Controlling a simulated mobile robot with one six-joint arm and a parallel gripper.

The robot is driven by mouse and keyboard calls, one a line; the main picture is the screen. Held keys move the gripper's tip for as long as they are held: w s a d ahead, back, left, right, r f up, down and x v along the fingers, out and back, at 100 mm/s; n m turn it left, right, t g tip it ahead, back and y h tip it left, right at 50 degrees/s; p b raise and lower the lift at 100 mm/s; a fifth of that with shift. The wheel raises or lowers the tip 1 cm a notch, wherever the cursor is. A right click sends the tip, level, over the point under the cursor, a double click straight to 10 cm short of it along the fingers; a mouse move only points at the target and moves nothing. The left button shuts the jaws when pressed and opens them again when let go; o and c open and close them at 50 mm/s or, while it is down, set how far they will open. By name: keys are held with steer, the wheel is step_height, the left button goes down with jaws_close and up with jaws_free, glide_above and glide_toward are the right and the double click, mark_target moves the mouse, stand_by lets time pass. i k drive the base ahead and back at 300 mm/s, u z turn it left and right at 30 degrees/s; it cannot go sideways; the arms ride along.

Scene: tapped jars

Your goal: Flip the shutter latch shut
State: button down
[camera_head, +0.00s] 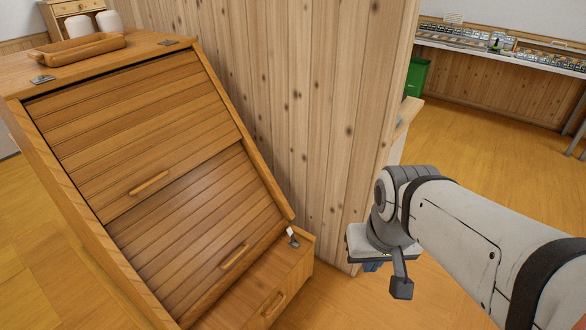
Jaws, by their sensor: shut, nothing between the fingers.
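A wooden cabinet with a sloping slatted shutter (140,125) fills the left. The shutter has an upper and a lower section, each with a wooden bar handle. A small metal latch (293,237) with a pale upper part sits at the lower right corner of the shutter frame; it is too small to tell its exact position. Other small metal fittings are on the cabinet top, at its left (41,80) and right (168,42) corners. My gripper (372,266) is right of the cabinet, apart from the latch, shut and empty; its fingers are mostly hidden behind my wrist.
A knotty wooden wall panel (310,110) rises right behind the cabinet, close to its right side. A wooden tray (82,49) lies on the cabinet top. A drawer (270,296) is below the shutter. Open floor (470,140) extends to the right, with a green bin (417,77) beyond.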

mark_target(289, 230)
steer(key=z, duration=0.1)
steer(key=i, duration=1.15)
steer(key=u, duration=0.6)
